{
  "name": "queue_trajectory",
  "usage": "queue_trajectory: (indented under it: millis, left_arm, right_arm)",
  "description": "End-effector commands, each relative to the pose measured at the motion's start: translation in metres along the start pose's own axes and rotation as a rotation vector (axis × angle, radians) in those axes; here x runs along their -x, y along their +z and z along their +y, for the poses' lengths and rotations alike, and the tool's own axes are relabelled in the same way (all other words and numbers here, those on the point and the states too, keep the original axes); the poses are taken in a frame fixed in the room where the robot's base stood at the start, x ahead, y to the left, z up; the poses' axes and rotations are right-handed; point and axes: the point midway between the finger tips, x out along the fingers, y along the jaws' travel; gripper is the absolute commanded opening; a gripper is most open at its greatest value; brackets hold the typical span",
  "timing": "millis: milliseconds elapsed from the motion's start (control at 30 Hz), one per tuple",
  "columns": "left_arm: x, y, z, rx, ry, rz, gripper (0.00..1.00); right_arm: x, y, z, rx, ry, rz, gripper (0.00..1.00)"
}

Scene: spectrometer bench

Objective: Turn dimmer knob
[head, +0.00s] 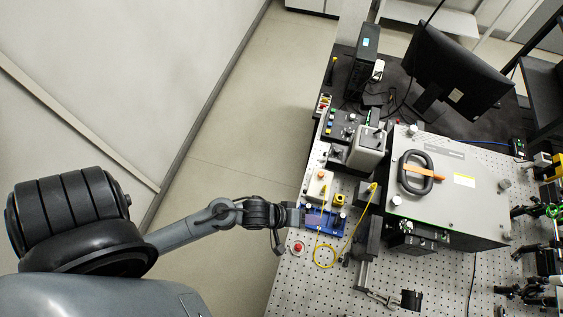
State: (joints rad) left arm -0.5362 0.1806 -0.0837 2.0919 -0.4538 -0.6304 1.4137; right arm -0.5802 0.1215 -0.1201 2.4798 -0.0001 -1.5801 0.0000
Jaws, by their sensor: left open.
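My left gripper (289,218) comes in from the left and hangs open over the bench's left edge, just left of a blue device (322,222). A cream box (320,187) stands just beyond the blue device. A small unit with a round dark top (340,199) sits right of that box and may be the dimmer knob, but the view is too small to be sure. A gap shows between the gripper and these devices. The gripper's fingertips are small and partly hidden by the wrist. My right gripper is not in view.
A yellow cable (345,246) loops over the perforated bench (300,291). A red button (298,247) sits near the left edge. A large grey box with a black handle (419,172) fills the middle. A monitor (457,70) stands at the back. The floor left of the bench is clear.

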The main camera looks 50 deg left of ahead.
Motion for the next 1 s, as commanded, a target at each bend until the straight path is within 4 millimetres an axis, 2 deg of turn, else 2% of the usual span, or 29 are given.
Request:
queue_trajectory:
  millis: [133,300,600,800,1000]
  left_arm:
    - [0.022,-0.014,0.012,-0.141,-0.09,0.049,0.42]
    - [0.046,-0.027,0.016,-0.294,-0.203,0.066,0.42]
    - [0.086,-0.035,0.014,-0.533,-0.378,0.002,0.42]
    - [0.103,-0.035,0.011,-0.643,-0.446,-0.062,0.42]
    - [0.112,-0.034,0.008,-0.705,-0.477,-0.105,0.42]
  right_arm:
    - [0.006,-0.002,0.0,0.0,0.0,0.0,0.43]
    - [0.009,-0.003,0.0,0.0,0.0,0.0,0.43]
    - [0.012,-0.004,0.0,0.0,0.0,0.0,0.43]
    - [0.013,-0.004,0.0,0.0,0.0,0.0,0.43]
    - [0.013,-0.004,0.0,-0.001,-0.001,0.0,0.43]
